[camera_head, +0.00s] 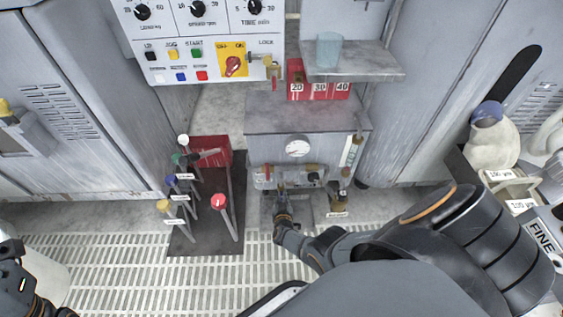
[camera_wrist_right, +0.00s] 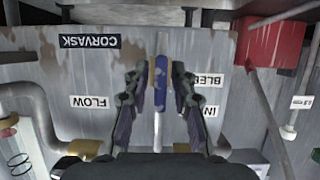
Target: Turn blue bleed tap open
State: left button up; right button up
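The blue bleed tap handle (camera_wrist_right: 161,86) stands upright in the right wrist view, in front of the grey unit's scratched face. The partly covered BLEED label (camera_wrist_right: 208,78) is beside it, upside down.
Colour-topped levers (camera_head: 220,202) stand on a dark plate left of the unit. A control panel (camera_head: 205,40) hangs above. A shelf (camera_head: 350,65) carries a bluish cup (camera_head: 328,50). The grated floor (camera_head: 120,260) is open.

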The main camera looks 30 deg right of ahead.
jog(key=shift+o, duration=0.2)
jog(key=shift+s+a, duration=0.3)
jog(key=shift+s, duration=0.1)
jog(key=v, duration=1.1)
jog(key=shift+r, duration=0.2)
